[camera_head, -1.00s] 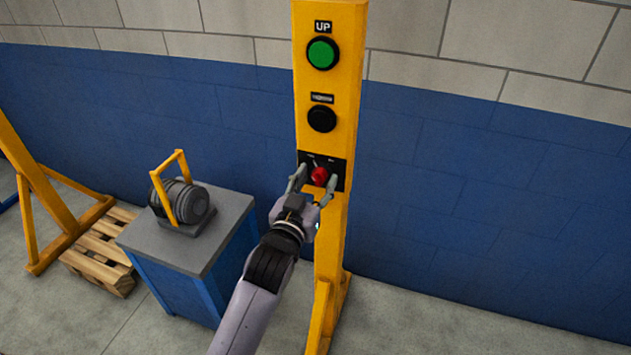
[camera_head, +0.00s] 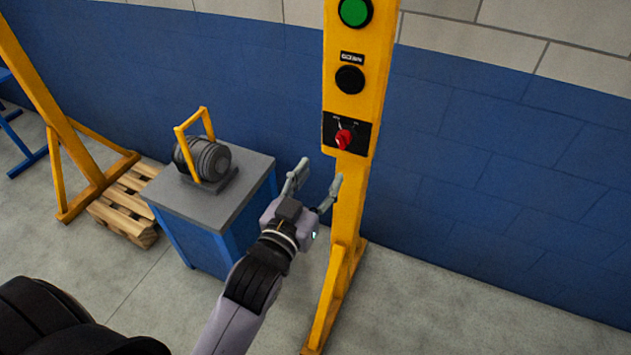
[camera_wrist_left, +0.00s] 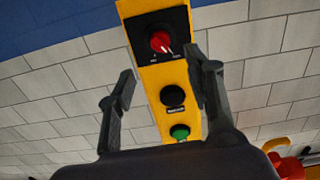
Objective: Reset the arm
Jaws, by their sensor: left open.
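My left gripper (camera_head: 317,183) is open and empty in the head view. It is in the air in front of the yellow control post (camera_head: 349,200), below and left of the red knob (camera_head: 344,138), and apart from it. The knob sits on a black plate low on the post's panel. In the left wrist view the open fingers (camera_wrist_left: 162,85) frame the post, with the red knob (camera_wrist_left: 160,42) beyond them near the top. My right gripper is in neither view.
A black button (camera_head: 350,79) and a green button (camera_head: 355,12) are above the knob. A blue cabinet with a grey top (camera_head: 255,172) carries a motor-like unit (camera_head: 205,160). A wooden pallet (camera_head: 125,207) and a yellow frame (camera_head: 62,120) stand left. Floor right of the post is clear.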

